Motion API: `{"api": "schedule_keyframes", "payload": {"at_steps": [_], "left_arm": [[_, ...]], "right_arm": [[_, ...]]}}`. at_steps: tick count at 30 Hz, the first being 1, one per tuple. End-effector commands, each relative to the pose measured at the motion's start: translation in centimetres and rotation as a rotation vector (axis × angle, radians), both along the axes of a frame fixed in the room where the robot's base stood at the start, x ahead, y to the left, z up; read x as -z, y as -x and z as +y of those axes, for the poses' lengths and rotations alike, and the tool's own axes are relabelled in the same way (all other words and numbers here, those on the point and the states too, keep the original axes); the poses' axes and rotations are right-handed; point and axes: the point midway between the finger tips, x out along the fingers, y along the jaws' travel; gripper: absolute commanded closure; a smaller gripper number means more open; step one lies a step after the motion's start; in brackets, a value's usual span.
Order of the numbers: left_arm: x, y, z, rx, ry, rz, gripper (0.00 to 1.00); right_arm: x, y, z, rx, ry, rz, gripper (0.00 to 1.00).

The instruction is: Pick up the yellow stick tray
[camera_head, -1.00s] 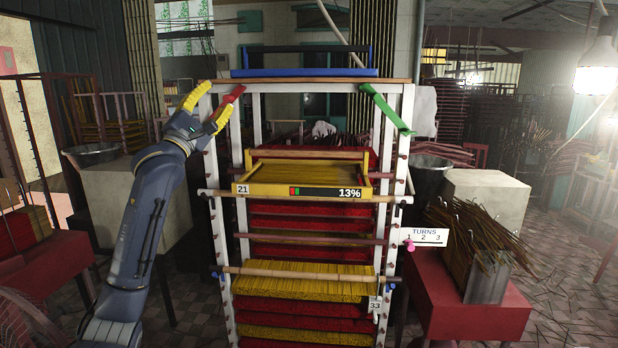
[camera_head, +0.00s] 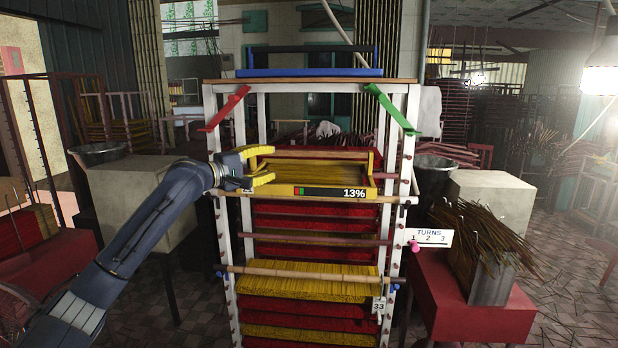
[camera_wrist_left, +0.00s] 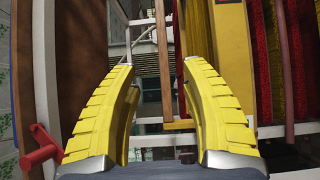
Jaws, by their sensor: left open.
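The yellow stick tray (camera_head: 377,182) sits in the upper part of the white rack, filled with yellow sticks. Its front carries a black 13% display, and a wooden bar (camera_head: 340,154) runs above its back. My left gripper (camera_head: 271,164) is open at the tray's left end, its yellow fingers one above the other, partly covering that corner and the number tag. In the left wrist view the fingers (camera_wrist_left: 163,62) are apart, with a wooden bar (camera_wrist_left: 162,45) seen between them and a yellow panel (camera_wrist_left: 233,55) to the right. I cannot tell whether they touch anything. My right gripper is not in view.
The white rack's posts (camera_head: 222,240) stand beside my left gripper. More red and yellow trays sit below. A TURNS sign (camera_head: 430,238) is at right.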

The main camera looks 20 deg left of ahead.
Motion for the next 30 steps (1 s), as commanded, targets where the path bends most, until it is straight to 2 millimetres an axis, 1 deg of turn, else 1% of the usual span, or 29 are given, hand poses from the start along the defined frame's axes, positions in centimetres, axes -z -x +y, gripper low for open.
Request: {"api": "schedule_keyframes", "payload": {"at_steps": [5,12,18,24,30], "left_arm": [[0.2,-1.9,-1.2,0.007,-0.005,0.003,0.55],[0.1,-5.8,-3.3,0.005,-0.003,0.003,0.55],[0.1,-8.6,-4.9,0.005,-0.004,0.003,0.55],[0.2,-10.2,-5.7,0.004,-0.005,0.002,0.55],[0.2,-10.7,-5.9,0.004,-0.005,0.002,0.55]], "right_arm": [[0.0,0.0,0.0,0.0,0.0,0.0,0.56],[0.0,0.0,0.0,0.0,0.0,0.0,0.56],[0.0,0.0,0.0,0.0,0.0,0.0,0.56],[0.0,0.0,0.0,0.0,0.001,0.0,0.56],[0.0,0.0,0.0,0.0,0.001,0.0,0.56]]}}
